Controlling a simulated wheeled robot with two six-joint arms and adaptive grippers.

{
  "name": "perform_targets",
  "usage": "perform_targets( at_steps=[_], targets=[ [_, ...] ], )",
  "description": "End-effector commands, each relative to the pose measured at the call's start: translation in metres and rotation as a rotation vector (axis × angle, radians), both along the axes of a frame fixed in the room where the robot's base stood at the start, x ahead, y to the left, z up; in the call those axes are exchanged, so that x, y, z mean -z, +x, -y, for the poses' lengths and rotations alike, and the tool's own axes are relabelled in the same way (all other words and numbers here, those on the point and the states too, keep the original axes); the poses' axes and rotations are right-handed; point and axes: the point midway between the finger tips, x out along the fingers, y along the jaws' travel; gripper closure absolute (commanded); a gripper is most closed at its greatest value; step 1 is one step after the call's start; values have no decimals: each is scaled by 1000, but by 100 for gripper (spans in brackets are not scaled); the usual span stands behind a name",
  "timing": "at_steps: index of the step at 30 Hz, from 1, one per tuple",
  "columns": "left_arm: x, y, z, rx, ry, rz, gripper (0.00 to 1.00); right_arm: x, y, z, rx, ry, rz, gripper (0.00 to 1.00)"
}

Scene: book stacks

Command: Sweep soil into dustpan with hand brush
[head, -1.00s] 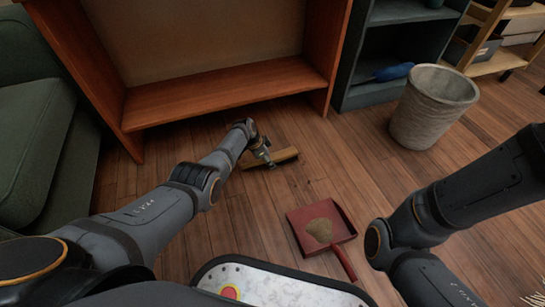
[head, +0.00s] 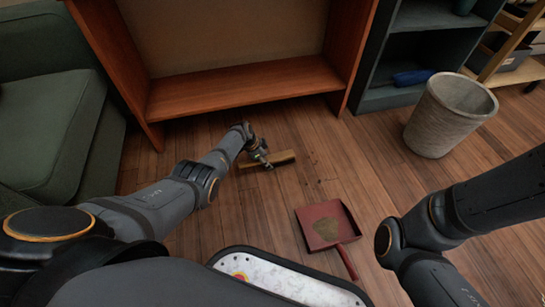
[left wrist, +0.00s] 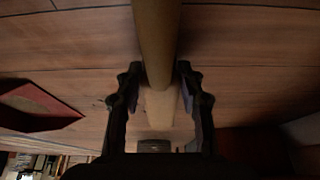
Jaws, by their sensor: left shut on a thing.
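The hand brush (head: 268,160), a long tan bar, is on or just above the floor in front of the orange-brown bookcase. My left gripper (head: 259,159) is shut on it. In the left wrist view the brush (left wrist: 156,45) runs between the two fingers of the gripper (left wrist: 158,92). The red dustpan (head: 322,222) lies on the floor to the right and nearer to me, its handle pointing towards me. A brown patch of soil (head: 327,230) lies in the pan. A few small dark specks (head: 312,157) show on the floor between brush and dustpan. The right gripper is out of view.
The wooden bookcase (head: 247,87) stands behind the brush. A grey waste bin (head: 449,115) stands at the right, by a dark shelf holding a blue object (head: 413,77). A green armchair (head: 52,135) is at the left. Floor around the dustpan is mostly clear.

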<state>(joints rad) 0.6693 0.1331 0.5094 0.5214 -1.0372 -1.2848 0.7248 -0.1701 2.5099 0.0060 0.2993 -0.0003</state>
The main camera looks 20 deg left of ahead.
Motion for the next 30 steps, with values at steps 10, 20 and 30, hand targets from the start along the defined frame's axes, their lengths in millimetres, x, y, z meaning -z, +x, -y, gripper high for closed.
perform_targets(
  at_steps=[10,20,30],
  targets=[
    [0,-8,-11,0,2,-4,100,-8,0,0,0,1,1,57],
    [-3,-24,-36,0,2,-1,100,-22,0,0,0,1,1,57],
    [-3,-30,-45,0,0,1,100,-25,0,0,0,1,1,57]
  ],
)
